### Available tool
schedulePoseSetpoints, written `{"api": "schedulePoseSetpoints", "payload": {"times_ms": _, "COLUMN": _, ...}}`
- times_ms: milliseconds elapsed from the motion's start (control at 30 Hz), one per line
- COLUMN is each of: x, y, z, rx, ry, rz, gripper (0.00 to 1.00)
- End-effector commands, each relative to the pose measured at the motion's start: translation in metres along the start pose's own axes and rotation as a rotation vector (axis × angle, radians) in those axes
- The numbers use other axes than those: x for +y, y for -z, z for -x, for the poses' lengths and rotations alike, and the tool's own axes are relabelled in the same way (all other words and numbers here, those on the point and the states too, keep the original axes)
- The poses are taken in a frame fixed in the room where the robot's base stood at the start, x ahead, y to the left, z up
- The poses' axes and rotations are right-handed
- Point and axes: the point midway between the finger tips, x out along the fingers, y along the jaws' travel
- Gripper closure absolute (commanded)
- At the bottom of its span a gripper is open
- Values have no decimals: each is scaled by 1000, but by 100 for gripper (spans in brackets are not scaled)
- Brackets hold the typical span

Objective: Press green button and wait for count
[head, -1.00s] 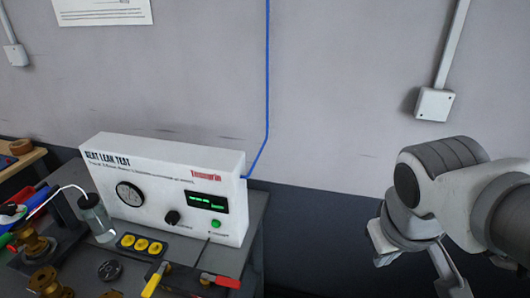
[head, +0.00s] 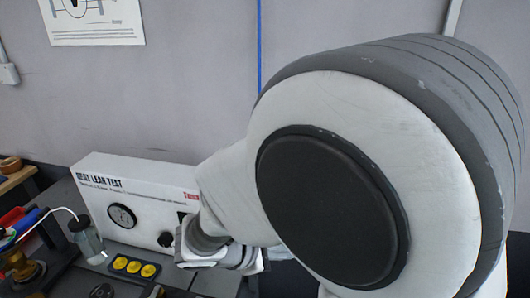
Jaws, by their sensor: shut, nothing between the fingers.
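The white seat leak test box (head: 130,190) stands on the bench at the left. Its round gauge (head: 121,216) and black knob (head: 165,240) show. My arm covers the right part of its front, so the green button is hidden and only a dark edge of the display (head: 183,216) shows. My gripper (head: 190,252) is shut and empty in front of the box's lower right front. Its fingertips are not clear, and I cannot tell whether they touch the box or the button.
A clear container (head: 87,240) with a white tube and brass parts (head: 24,268) stand at the left. A blue line (head: 259,45) runs down the wall. My arm fills the right side.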

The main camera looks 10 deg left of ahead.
Motion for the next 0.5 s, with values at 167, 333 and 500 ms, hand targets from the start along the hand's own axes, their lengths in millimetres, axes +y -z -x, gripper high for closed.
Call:
{"api": "schedulePoseSetpoints", "payload": {"times_ms": 167, "x": 7, "y": 58, "z": 15, "rx": -49, "ry": -177, "rz": 257, "gripper": 100}}
{"api": "schedulePoseSetpoints", "payload": {"times_ms": 333, "x": 5, "y": 115, "z": 34, "rx": -93, "ry": -360, "rz": 483, "gripper": 100}}
{"api": "schedulePoseSetpoints", "payload": {"times_ms": 500, "x": -8, "y": 172, "z": 55, "rx": -134, "ry": -548, "rz": 692, "gripper": 100}}
